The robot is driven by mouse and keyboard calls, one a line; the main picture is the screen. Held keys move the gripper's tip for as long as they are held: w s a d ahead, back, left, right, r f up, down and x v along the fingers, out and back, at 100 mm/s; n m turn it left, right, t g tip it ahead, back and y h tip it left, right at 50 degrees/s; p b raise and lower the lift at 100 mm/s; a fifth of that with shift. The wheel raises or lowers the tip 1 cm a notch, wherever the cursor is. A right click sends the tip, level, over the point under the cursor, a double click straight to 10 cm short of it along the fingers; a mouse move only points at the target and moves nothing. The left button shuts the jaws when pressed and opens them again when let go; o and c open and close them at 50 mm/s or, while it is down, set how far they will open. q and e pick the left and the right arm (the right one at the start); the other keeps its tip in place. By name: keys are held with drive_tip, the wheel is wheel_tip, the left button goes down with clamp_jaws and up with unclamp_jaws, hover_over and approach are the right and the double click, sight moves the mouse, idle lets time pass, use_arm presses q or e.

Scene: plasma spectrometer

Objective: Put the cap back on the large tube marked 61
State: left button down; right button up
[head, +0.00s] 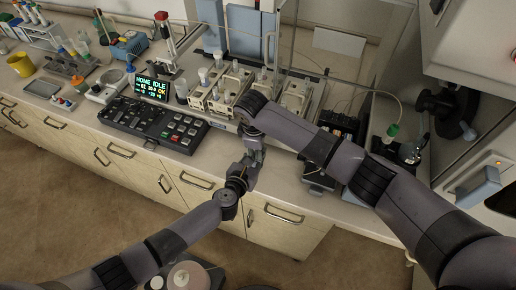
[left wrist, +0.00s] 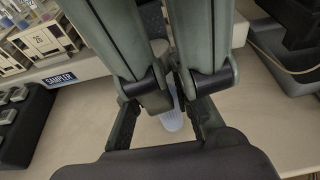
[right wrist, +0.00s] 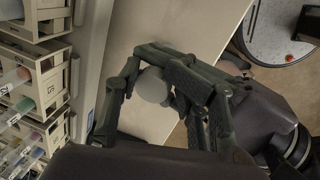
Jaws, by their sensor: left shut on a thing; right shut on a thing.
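My left gripper (head: 247,170) is low over the front edge of the bench. In the left wrist view it is shut on a pale translucent tube (left wrist: 172,118), partly hidden between the fingers. My right gripper (head: 254,146) is close to the left one, just above it in the head view. In the right wrist view it is shut on a round white cap (right wrist: 152,86). The two grippers hide the tube and cap in the head view. I cannot read a number on the tube, nor tell whether cap and tube touch.
The sampler racks (head: 232,85) stand behind the grippers, with several tubes in them. A black keypad panel (head: 155,122) and a lit display (head: 152,87) are to the left. A yellow cup (head: 20,65) is far left. The bench front near the drawers is clear.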

use_arm(q)
drive_tip(key=shift+w+r, duration=0.15)
drive_tip(key=shift+r, duration=0.05)
use_arm(e)
drive_tip(key=shift+s+f, duration=0.1)
drive_tip(key=o, duration=0.7)
use_arm(q)
drive_tip(key=shift+f, duration=0.1)
use_arm(e)
drive_tip(key=shift+a, duration=0.1)
drive_tip(key=shift+r, duration=0.2)
drive_tip(key=shift+r, duration=0.35)
drive_tip(key=shift+s+a+r, duration=0.1)
drive_tip(key=shift+s+r, duration=0.05)
drive_tip(key=shift+r, duration=0.65)
drive_tip(key=shift+s+r, duration=0.1)
drive_tip(key=shift+r, duration=0.7)
drive_tip(key=shift+c, duration=0.5)
